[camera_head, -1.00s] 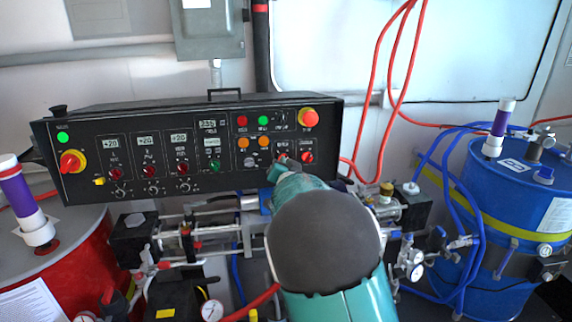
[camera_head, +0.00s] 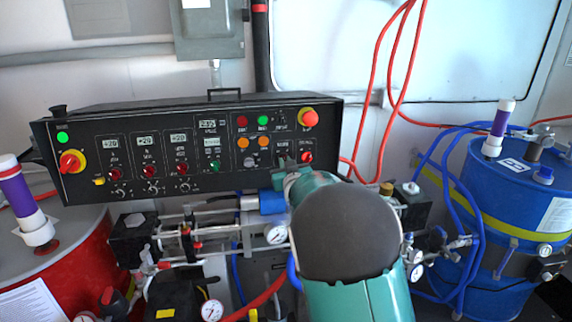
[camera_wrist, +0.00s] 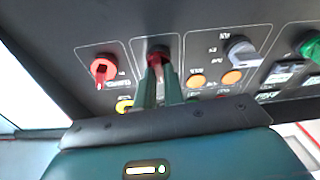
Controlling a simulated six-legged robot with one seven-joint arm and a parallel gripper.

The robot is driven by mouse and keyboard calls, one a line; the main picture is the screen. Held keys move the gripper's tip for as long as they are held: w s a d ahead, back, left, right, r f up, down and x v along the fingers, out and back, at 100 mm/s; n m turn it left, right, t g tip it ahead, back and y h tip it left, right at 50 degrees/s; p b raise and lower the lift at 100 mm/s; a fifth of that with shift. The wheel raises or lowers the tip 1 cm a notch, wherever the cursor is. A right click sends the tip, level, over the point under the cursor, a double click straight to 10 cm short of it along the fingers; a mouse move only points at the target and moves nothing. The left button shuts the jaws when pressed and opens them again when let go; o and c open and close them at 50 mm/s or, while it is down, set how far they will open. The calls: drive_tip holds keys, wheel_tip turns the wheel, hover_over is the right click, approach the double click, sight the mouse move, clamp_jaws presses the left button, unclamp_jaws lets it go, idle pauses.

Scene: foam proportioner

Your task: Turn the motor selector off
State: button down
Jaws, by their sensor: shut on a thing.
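The black control panel (camera_head: 215,102) stands on the far side of the bench, with rows of knobs and buttons. My gripper (camera_wrist: 159,66) reaches its lower right part and is shut on a red selector knob (camera_wrist: 158,50) in the wrist view, one finger on each side. The fingers partly cover the knob, and its label cannot be read. In the head view my gripper (camera_head: 286,164) and wrist hide most of this knob. A second red knob (camera_wrist: 103,68) sits beside it in the wrist view; it also shows in the head view (camera_head: 307,157).
Pipes and gauges (camera_head: 277,234) lie below the panel. Blue (camera_head: 497,215) and red (camera_head: 77,245) drums flank it.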

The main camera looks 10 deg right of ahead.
drive_tip(key=n+y, duration=0.1)
drive_tip(key=n, duration=0.4)
drive_tip(key=shift+n, duration=0.4)
drive_tip(key=c, duration=1.5)
unclamp_jaws()
drive_tip(key=shift+w, duration=0.1)
drive_tip(key=s+d, duration=0.1)
drive_tip(key=s, duration=1.3)
drive_tip(key=shift+d, duration=0.3)
drive_tip(key=shift+r, duration=0.1)
